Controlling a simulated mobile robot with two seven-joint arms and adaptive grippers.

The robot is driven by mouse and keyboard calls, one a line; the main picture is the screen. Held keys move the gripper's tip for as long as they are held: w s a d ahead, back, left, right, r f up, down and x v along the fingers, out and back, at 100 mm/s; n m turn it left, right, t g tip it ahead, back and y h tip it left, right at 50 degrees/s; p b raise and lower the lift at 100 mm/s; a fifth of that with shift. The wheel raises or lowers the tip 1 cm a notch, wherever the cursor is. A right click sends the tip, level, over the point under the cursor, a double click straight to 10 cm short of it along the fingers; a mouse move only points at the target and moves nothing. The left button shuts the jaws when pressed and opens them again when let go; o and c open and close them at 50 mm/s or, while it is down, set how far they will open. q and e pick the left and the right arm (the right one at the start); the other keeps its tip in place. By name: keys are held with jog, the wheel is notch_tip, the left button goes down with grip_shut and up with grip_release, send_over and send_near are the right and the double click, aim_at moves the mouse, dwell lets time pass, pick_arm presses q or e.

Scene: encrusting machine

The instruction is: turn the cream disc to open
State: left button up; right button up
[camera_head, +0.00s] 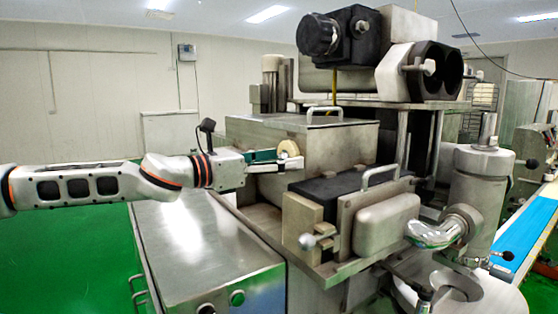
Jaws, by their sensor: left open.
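The cream disc (289,148) is small and round and sits on the left-facing side of the steel machine housing (335,150). My left arm comes in from the left, and its gripper (277,161) is at the disc. The gripper is open, with one finger behind or beside the disc and the other in front of and below it. The fingers hide part of the disc's lower edge, and I cannot tell whether they touch it. My right gripper is not in view.
A steel cabinet (195,235) stands below my left arm. A block with a handle and a small knob (307,241) juts out in front of the housing. A black motor unit (345,35) is above. Green floor (65,250) is free at the left.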

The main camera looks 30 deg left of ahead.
pick_arm(q)
jog(key=c, duration=1.1)
jog(key=n+b, duration=0.2)
jog(key=n, duration=1.1)
jog(key=shift+d+r, duration=0.1)
jog(key=shift+d, duration=0.05)
jog(key=n, duration=0.4)
jog(key=shift+r+n, duration=0.1)
jog(key=shift+n, duration=0.3)
